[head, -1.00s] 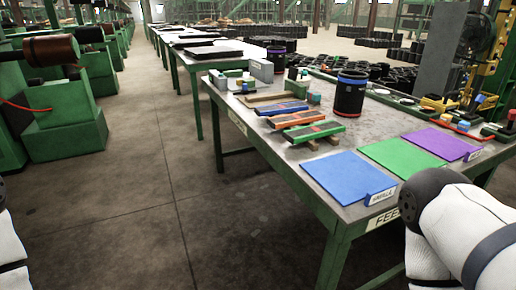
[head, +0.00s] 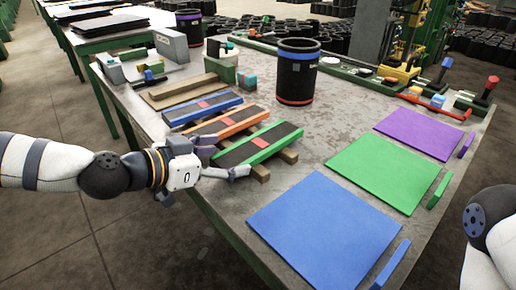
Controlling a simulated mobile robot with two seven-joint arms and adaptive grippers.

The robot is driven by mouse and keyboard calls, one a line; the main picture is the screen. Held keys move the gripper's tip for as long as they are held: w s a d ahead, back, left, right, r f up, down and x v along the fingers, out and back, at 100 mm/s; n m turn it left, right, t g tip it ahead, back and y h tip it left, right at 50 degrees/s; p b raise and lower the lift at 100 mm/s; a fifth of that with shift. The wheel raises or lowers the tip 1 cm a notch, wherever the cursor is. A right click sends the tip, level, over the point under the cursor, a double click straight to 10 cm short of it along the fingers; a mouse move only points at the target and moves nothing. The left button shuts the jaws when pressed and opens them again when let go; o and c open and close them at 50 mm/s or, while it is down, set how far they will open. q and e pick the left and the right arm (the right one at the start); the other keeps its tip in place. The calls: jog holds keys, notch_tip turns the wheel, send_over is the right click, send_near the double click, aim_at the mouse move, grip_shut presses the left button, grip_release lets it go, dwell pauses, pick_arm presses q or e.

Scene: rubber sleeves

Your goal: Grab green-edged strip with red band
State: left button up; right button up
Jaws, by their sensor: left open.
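The green-edged strip (head: 276,138) is dark with a red band across its middle. It lies on wooden slats on the table, nearest of three strips. My left gripper (head: 226,160) is open at the strip's left end, with a finger on either side of that end in the picture. I cannot tell whether they touch it. The orange-edged strip (head: 238,119) and the blue-edged strip (head: 203,108) lie behind it, each with a reddish band. My right gripper is out of view; only part of my right arm shows at the right edge.
Blue (head: 325,232), green (head: 384,172) and purple (head: 419,134) mats lie on the table's right side. A black cylinder with a blue rim (head: 297,75) stands behind the strips. Small blocks and tools sit along the back. Bare tabletop separates strips and mats.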

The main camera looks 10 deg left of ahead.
pick_arm(q)
jog(key=x, duration=0.3)
jog(key=shift+f, duration=0.25)
jog(key=shift+a+r, duration=0.1)
jog(key=shift+r, duration=0.05)
jog(key=shift+c, duration=0.8)
jog(key=c, duration=1.1)
